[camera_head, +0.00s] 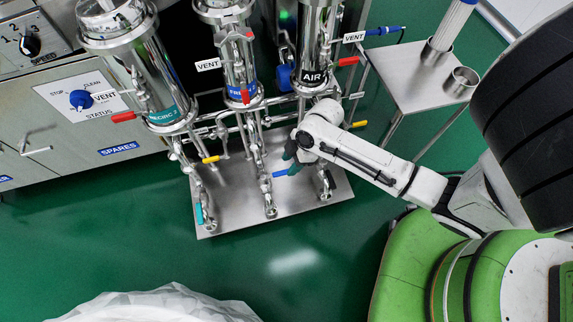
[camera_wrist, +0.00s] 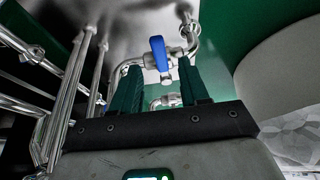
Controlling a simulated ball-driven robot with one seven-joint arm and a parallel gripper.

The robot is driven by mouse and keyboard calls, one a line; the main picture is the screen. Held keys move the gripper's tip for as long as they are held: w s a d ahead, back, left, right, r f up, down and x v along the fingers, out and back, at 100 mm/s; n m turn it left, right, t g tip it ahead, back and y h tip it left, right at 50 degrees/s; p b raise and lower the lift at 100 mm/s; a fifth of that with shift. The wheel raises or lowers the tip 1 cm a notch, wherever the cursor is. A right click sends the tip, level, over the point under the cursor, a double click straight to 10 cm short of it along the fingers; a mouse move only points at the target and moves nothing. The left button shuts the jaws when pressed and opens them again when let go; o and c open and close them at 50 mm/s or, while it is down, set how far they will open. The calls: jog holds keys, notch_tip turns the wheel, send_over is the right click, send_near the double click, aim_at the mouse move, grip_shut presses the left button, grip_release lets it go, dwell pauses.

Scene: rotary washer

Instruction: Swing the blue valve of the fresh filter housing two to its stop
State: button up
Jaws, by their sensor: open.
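A blue valve handle (camera_head: 281,173) shows at the lower pipework of the filter skid, just beside my gripper (camera_head: 292,158). In the wrist view the blue valve handle (camera_wrist: 158,54) sits on a steel pipe fitting, ahead of and between the two dark green fingers of my gripper (camera_wrist: 160,78). The fingers are spread and nothing is held. Whether a finger touches the handle I cannot tell. The middle filter housing (camera_head: 239,60) is a steel cylinder with a blue band. My wrist hides part of the pipework behind it.
Steel housings stand to the left (camera_head: 138,70) and right (camera_head: 314,45) of the middle one. Red (camera_head: 124,116), yellow (camera_head: 211,159) and teal (camera_head: 199,213) handles stick out nearby. Vertical pipes (camera_wrist: 75,85) stand close left of my fingers. A side table (camera_head: 428,80) stands right.

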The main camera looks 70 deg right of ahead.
aim_at(285, 172)
jog(key=shift+b+x, duration=0.6)
jog(key=shift+x, duration=1.1)
jog(key=shift+c, duration=0.3)
grip_shut()
